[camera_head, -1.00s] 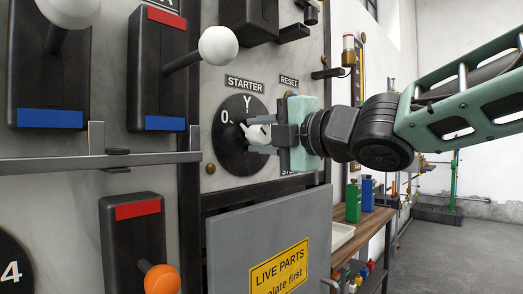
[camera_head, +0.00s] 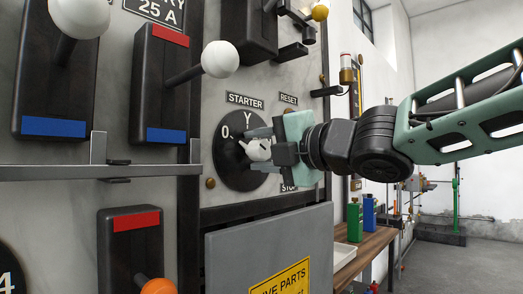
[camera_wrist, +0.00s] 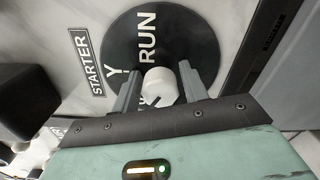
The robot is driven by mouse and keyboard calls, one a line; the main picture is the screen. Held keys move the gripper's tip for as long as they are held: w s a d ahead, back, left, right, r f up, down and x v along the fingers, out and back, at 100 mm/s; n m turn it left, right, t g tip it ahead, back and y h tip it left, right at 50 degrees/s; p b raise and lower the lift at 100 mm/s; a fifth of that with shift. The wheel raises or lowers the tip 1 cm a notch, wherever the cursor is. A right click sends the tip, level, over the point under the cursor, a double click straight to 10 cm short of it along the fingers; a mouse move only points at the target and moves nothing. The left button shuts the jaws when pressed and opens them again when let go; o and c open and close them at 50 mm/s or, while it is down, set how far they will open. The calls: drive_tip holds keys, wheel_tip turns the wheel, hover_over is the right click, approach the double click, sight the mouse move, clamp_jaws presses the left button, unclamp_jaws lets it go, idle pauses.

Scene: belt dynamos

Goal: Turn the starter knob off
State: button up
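The starter knob (camera_head: 257,150) is white and sits on a round black dial (camera_head: 228,172) marked 0 and Y, under a STARTER label (camera_head: 244,101). Its narrow end points to the upper left in the head view. My gripper (camera_head: 261,149) reaches in from the right, with one finger above and one below the knob. In the wrist view the knob (camera_wrist: 160,86) stands between the two fingers, with a clear gap on the left and a small one on the right. RUN shows on the dial there; other lettering is partly hidden by the knob and gripper.
A RESET label (camera_head: 288,99) is above my gripper, and a partly hidden STOP label (camera_head: 289,188) is below. A lever with a white ball (camera_head: 220,59) juts out at upper left. A grey cover with a yellow warning sign (camera_head: 280,280) is below. Bottles stand on a bench at right.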

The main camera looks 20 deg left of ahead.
drive_tip(key=shift+o, duration=0.5)
drive_tip(key=shift+s+d, duration=0.15)
drive_tip(key=shift+d, duration=0.4)
drive_tip(key=v, duration=1.6)
drive_tip(key=shift+s, duration=0.15)
